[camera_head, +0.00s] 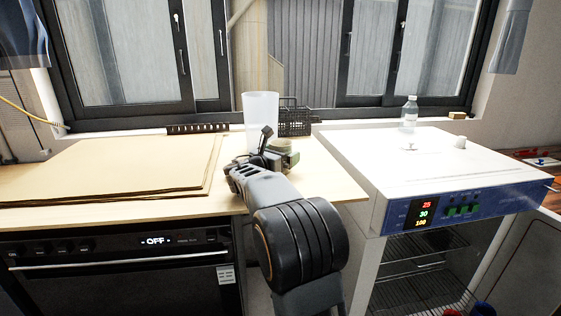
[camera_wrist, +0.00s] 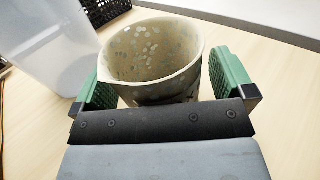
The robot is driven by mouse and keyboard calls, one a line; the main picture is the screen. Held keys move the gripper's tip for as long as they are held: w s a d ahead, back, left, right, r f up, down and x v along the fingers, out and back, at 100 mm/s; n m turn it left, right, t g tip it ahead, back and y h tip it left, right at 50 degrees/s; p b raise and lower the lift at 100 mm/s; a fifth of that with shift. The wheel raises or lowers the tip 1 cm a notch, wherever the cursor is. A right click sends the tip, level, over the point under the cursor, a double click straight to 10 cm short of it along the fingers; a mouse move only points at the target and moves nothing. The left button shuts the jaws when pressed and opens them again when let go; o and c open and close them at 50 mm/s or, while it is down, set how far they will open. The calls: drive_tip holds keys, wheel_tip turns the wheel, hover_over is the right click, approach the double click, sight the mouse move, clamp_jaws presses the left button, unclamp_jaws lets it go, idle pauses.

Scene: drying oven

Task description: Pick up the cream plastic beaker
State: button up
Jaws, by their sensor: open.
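The cream plastic beaker (camera_wrist: 150,48), with a spotted inside and a pouring lip, stands upright in the wrist view. Its lower part is hidden behind the front of my gripper (camera_wrist: 165,85). The green finger pads are on either side of the beaker, open around it; whether they touch it I cannot tell. In the head view my gripper (camera_head: 268,157) is low over the wooden worktop, and the beaker (camera_head: 285,146) is mostly hidden by it.
A tall translucent container (camera_head: 261,108) stands close behind the beaker, with a black wire basket (camera_head: 295,118) beside it. Flat brown boards (camera_head: 110,165) lie to the left. The white drying oven (camera_head: 400,160), with a clear bottle (camera_head: 409,114) on top, stands to the right.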

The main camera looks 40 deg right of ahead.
drive_tip(key=shift+c, duration=0.5)
drive_tip(key=c, duration=0.9)
